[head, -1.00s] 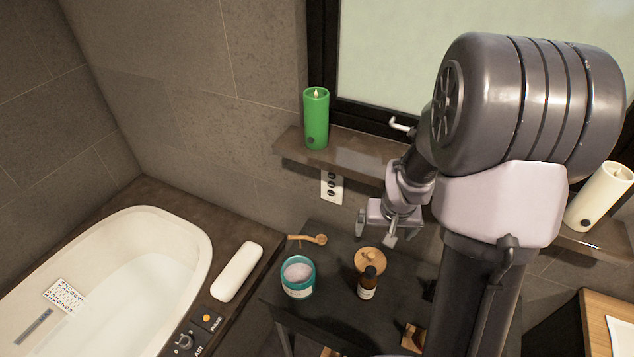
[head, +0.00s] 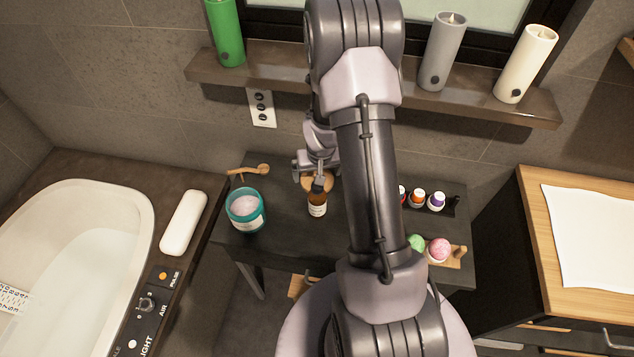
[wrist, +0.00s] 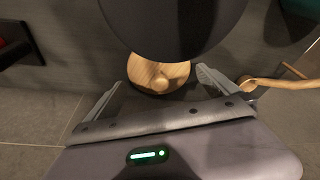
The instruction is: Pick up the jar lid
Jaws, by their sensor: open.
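The jar lid is a round light-wood disc with a small knob, lying on the dark table. In the head view, the lid (head: 328,184) is partly hidden by my gripper (head: 309,178) and the brown bottle (head: 317,204). In the wrist view, the lid (wrist: 150,71) shows between the open fingers of my gripper (wrist: 155,88), with its knob towards the bottom. A large dark rounded shape hides its far part. My gripper is empty and over the lid; I cannot tell the exact height gap.
A teal jar (head: 245,209) stands left of the bottle, with a wooden-handled tool (head: 248,170) behind it. Small bottles (head: 417,198) and bath balls (head: 438,248) sit at the right. A shelf with candles (head: 442,50) runs along the wall behind.

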